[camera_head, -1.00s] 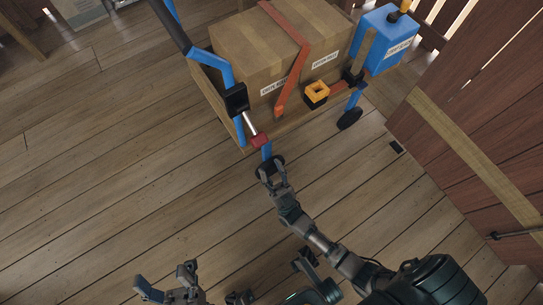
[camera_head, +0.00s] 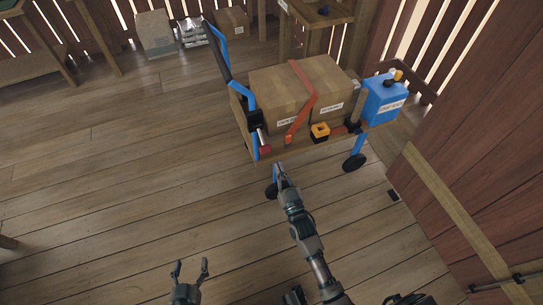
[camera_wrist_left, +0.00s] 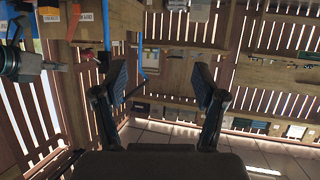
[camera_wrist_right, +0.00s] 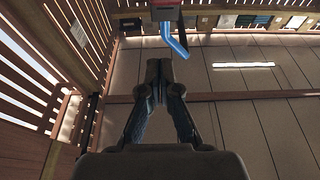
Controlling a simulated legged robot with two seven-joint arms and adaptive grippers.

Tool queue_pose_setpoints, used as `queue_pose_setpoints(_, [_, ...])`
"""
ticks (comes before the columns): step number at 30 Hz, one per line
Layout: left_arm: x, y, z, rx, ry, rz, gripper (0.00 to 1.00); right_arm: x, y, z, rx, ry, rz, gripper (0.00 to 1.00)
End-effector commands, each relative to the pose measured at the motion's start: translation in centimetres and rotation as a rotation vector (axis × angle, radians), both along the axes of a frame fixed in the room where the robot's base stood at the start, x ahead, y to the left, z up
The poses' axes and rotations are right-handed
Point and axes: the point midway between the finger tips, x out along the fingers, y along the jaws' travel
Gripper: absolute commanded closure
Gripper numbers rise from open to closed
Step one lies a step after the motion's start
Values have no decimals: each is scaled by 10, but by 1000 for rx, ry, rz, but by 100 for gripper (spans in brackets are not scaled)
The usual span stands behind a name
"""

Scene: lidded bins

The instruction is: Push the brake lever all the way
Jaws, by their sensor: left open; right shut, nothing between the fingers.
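The brake lever is a short silver rod with a red grip (camera_head: 264,149), mounted at the handle end of a cart (camera_head: 238,106) with blue frame parts. My right gripper (camera_head: 278,168) is shut and empty. In the head view its tips appear just below and right of the red grip, apart from it. In the right wrist view the red part (camera_wrist_right: 165,10) is at the top edge, beyond the shut fingertips (camera_wrist_right: 159,70). My left gripper (camera_head: 190,268) is open and empty over the floor, well away from the cart; its spread fingers (camera_wrist_left: 160,85) show in the left wrist view.
The cart carries strapped cardboard boxes (camera_head: 285,88), an orange and black item (camera_head: 320,131) and a blue canister (camera_head: 384,100). A wooden wall (camera_head: 455,150) stands at the right. A wooden table (camera_head: 325,18) is behind the cart. The floor (camera_head: 120,170) at left is clear.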

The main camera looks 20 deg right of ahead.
Motion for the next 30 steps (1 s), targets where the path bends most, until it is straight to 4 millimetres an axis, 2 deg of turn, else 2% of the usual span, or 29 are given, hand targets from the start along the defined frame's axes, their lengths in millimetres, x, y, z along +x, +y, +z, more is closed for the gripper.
queue_pose_setpoints(8, [13,-6,22,-51,-177,-5,29,59,5,17,1,-3,1,100])
queue_pose_setpoints(9, [15,-8,26,-61,-213,-7,29,64,5,12,1,2,1,100])
queue_pose_setpoints(12, [19,-12,41,-91,-318,-8,29,69,3,-3,1,4,1,100])
queue_pose_setpoints(18, [21,-16,63,-127,-453,-10,29,77,2,-14,2,-1,1,100])
queue_pose_setpoints(30, [20,-14,71,-141,-492,-9,29,79,5,-15,-1,-3,1,100])
